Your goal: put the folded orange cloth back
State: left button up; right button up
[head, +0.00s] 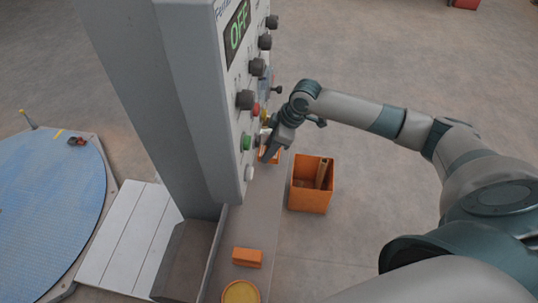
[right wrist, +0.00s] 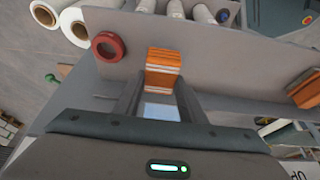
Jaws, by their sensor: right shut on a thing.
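My right gripper (head: 275,146) is beside the control panel, over the narrow grey shelf (head: 262,200). It is shut on the folded orange cloth, which shows as a small orange patch (head: 272,157) under the fingers. In the right wrist view the cloth (right wrist: 163,68) has pale stripes and sits at the fingertips, with the grey shelf surface behind it. I cannot tell whether the cloth touches the shelf. My left gripper is not in view.
An orange block (head: 247,257) and a round yellow-topped container (head: 240,292) stand on the near shelf. An open orange bin (head: 311,196) is on the floor. The panel (head: 245,100) has knobs and reads OFF. A red ring (right wrist: 108,46) lies near the cloth.

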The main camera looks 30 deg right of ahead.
notch_tip(320, 180, down, 3)
jog(key=shift+r+p, duration=0.1)
jog(key=shift+p, duration=0.6)
jog(key=shift+f, duration=0.4)
jog(key=o, duration=0.9)
jog(key=shift+f, duration=0.1)
jog(key=b+v, duration=0.3)
jog(key=v, duration=0.9)
